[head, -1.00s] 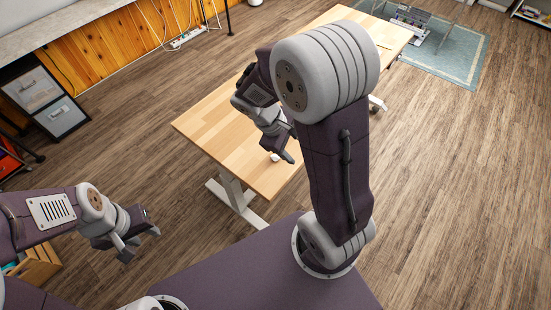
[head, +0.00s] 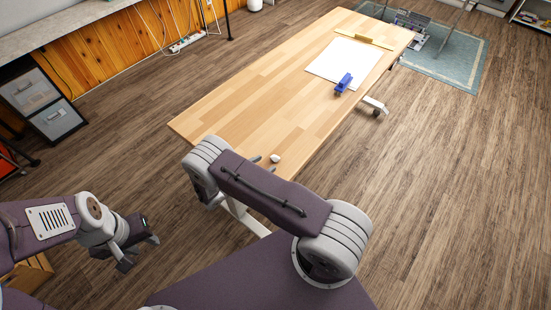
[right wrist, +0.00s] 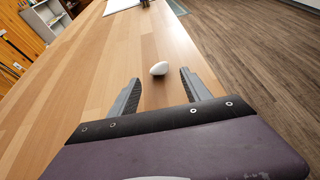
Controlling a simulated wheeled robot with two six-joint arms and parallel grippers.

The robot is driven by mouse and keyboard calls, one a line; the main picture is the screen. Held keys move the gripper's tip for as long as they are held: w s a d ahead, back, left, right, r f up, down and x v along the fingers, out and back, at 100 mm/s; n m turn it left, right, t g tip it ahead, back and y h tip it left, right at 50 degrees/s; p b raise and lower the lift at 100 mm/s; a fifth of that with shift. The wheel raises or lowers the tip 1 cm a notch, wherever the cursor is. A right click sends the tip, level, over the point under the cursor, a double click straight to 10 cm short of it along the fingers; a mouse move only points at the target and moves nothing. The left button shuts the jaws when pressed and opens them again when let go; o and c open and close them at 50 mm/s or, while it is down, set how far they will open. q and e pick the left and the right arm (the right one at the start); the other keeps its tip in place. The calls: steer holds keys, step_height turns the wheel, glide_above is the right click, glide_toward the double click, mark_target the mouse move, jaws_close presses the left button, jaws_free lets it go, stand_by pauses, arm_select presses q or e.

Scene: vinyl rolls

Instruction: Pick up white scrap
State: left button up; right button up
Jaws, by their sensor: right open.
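The white scrap (head: 275,158) is a small rounded white lump near the close end of the wooden table (head: 250,95). In the right wrist view the scrap (right wrist: 159,68) lies just ahead of the fingertips, roughly centred between them and not visibly touched. My right gripper (right wrist: 159,80) is open and empty, low over the table top; in the head view its arm mostly hides it. My left gripper (head: 139,252) is open and empty, off to the left over the floor, away from the table.
A white sheet (head: 335,66) lies farther along the table, with a blue tool (head: 343,83) at its corner and a yellowish strip (head: 364,43) at its far edge. The table around the scrap is clear. The table's right edge is close to the scrap.

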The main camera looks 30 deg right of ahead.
mark_target(273, 158)
steer(key=shift+x, duration=0.9)
steer(key=p+x, duration=0.1)
steer(key=x, duration=0.4)
steer(key=shift+w+d, duration=0.2)
steer(key=shift+r, duration=0.1)
jaws_close()
